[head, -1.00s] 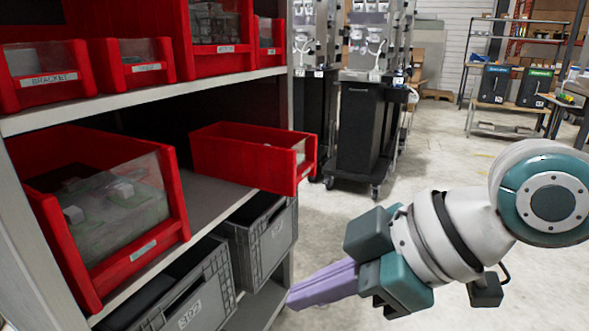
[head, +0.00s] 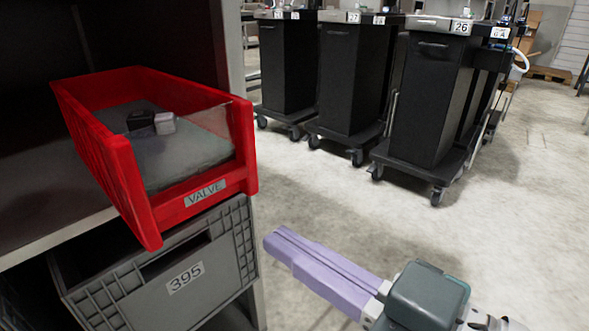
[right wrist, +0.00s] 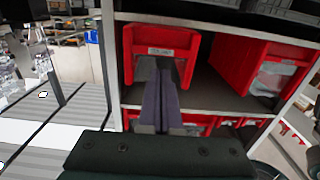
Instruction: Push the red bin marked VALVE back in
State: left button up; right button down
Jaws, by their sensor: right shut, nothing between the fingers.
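The red bin marked VALVE (head: 190,205) sits on the shelf (head: 60,235) in the head view, its front end sticking out past the shelf edge. It has a clear front window and holds a few small dark and light parts. The right wrist view also shows a red bin (right wrist: 187,68) with a label, straight ahead of the fingers. My right gripper (head: 275,243) has long purple fingers, shut with nothing between them. In the head view it is to the right of the bin and lower in the picture. I cannot tell the exact gap to the bin. My left gripper is not in view.
A grey crate numbered 395 (head: 165,275) stands below the VALVE bin. Another red bin (right wrist: 262,75) is beside the bin in the right wrist view. Black wheeled carts (head: 425,100) stand behind on the right. The floor (head: 330,200) between is clear.

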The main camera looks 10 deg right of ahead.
aim_at(206, 192)
jog(key=b+x, duration=0.2)
jog(key=x, duration=0.6)
jog(key=shift+a+b, duration=0.15)
jog(key=shift+b, duration=0.15)
jog(key=shift+w+a, duration=0.25)
